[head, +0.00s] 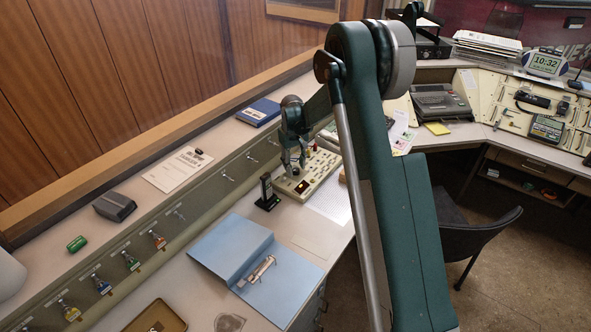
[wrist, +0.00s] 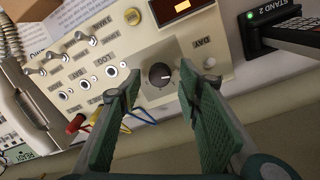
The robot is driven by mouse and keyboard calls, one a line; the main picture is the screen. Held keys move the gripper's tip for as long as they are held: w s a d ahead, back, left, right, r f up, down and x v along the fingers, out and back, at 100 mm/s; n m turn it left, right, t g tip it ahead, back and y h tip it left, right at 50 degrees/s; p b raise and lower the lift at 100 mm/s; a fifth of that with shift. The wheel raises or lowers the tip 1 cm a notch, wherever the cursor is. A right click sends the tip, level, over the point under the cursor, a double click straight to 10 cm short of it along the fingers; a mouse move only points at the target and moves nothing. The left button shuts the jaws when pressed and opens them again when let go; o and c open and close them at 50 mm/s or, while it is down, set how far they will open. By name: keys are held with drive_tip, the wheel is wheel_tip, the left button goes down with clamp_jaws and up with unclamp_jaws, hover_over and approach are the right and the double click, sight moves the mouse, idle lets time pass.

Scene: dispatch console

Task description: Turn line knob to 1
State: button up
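The dark round knob (wrist: 160,75) sits on the cream console panel (wrist: 158,48) in the wrist view. A light pointer mark on the knob points toward the right of the picture. The markings around it are too small to read. My gripper (wrist: 159,70) is open, with one green finger on each side of the knob and gaps visible between. I cannot tell how far above the panel the fingertips are. In the head view my gripper (head: 293,160) is over the left part of the console (head: 318,176); the knob is hidden there.
A handset (wrist: 25,95) is at far left. The "STAND 2" holder (wrist: 270,25) is at upper right. In the head view, a black stand (head: 267,195) and blue folder (head: 235,258) are in front of the console.

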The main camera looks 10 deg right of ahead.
drive_tip(key=shift+f, duration=0.65)
drive_tip(key=shift+c, duration=0.3)
drive_tip(key=c, duration=0.8)
drive_tip(key=shift+m, duration=0.3)
drive_tip(key=m, duration=0.4)
drive_tip(key=shift+b, duration=0.4)
drive_tip(key=m, duration=0.5)
drive_tip(key=shift+w+d, duration=0.1)
drive_tip(key=shift+g, duration=0.3)
